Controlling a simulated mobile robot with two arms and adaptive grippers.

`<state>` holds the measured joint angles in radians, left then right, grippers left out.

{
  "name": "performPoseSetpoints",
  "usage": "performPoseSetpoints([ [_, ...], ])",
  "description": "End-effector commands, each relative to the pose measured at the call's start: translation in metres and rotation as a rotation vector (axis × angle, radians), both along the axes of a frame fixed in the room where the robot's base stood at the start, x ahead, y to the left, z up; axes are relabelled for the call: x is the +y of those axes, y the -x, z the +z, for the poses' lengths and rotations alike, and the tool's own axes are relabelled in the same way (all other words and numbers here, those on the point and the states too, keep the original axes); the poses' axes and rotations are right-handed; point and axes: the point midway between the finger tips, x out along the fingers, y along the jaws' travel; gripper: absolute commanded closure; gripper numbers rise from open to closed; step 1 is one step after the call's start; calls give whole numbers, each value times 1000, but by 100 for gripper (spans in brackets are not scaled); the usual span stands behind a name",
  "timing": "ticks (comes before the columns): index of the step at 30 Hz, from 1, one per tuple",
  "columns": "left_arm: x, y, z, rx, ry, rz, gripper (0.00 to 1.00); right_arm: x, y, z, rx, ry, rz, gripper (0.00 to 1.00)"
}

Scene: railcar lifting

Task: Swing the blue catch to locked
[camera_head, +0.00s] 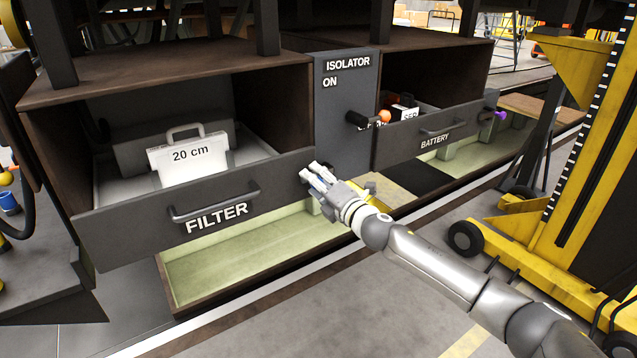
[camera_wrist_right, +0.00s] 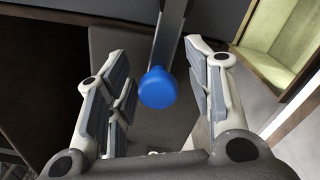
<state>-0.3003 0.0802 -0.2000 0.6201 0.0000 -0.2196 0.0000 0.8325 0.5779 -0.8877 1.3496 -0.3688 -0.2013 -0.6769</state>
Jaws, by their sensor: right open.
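The blue catch shows in the right wrist view as a round blue knob (camera_wrist_right: 157,88) on a grey lever (camera_wrist_right: 170,35). It sits between the two spread fingers of my right gripper, with a visible gap on each side. In the head view my right gripper (camera_head: 312,171) is at the right end of the FILTER drawer front (camera_head: 165,219), beside the isolator panel (camera_head: 343,100). There the gripper largely hides the catch. My right gripper is open. My left gripper is in neither view.
The FILTER drawer stands out, holding a white "20 cm" block (camera_head: 190,160). The BATTERY drawer (camera_head: 425,135) has a purple knob (camera_head: 500,115) at its right end. A black handle (camera_head: 356,120) juts from the isolator panel. A yellow lift (camera_head: 580,180) stands at the right.

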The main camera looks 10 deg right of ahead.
Motion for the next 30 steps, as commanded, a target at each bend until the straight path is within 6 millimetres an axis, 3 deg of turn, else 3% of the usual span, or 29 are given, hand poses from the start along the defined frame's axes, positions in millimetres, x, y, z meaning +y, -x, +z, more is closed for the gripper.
performPoseSetpoints([
  [8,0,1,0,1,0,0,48,-7,18,-2,2,1,0,52],
  [22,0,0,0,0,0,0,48,-35,95,-2,2,2,0,52],
  [30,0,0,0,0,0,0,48,-41,112,-1,2,0,1,52],
])
